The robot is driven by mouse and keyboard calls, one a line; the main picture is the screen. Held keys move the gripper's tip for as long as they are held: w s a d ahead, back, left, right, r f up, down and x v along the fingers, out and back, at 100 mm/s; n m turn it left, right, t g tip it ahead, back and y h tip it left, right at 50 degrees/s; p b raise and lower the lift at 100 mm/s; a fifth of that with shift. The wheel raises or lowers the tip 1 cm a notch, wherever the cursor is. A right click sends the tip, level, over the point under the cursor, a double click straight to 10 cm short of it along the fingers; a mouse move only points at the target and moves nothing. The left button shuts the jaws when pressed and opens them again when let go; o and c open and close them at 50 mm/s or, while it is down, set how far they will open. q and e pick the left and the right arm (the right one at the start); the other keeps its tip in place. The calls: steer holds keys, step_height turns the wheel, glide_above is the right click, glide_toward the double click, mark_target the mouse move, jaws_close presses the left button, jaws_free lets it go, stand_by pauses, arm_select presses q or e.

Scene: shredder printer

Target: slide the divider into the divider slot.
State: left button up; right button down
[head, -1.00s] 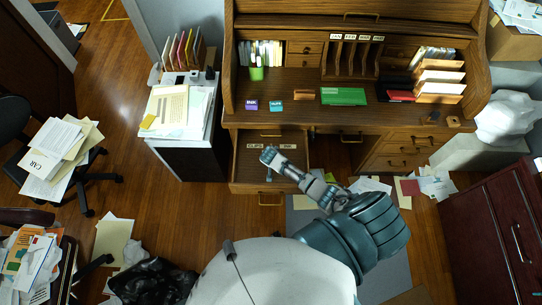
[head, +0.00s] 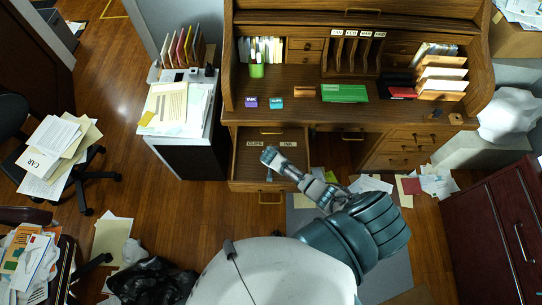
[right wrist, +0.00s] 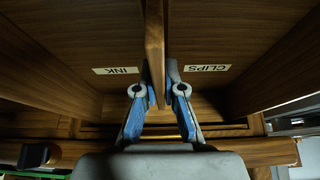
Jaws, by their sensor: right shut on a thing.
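The desk drawer (head: 240,172) is pulled open, with a CLIPS label (head: 255,143) on the left and an INK label (head: 288,143) on the right. My right gripper (head: 268,156) is over the drawer. In the right wrist view, the gripper (right wrist: 160,93) is shut on the wooden divider (right wrist: 154,40), one finger on each side. The divider stands on edge between the INK label (right wrist: 116,71) and the CLIPS label (right wrist: 208,68). Its lower edge and the slot are hidden, so I cannot tell how deep it sits. My left gripper is not in view.
The desktop above the drawer holds a purple box (head: 251,102), a teal box (head: 276,103) and a green box (head: 343,93). A side cabinet with papers (head: 178,108) stands left of the desk. Papers lie on the floor to the right (head: 410,186).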

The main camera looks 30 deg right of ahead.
steer(key=shift+f+b, duration=0.35)
steer(key=shift+f, duration=0.25)
steer(key=c, duration=1.2)
jaws_free()
steer(key=shift+r, duration=0.1)
steer(key=shift+r, duration=0.1)
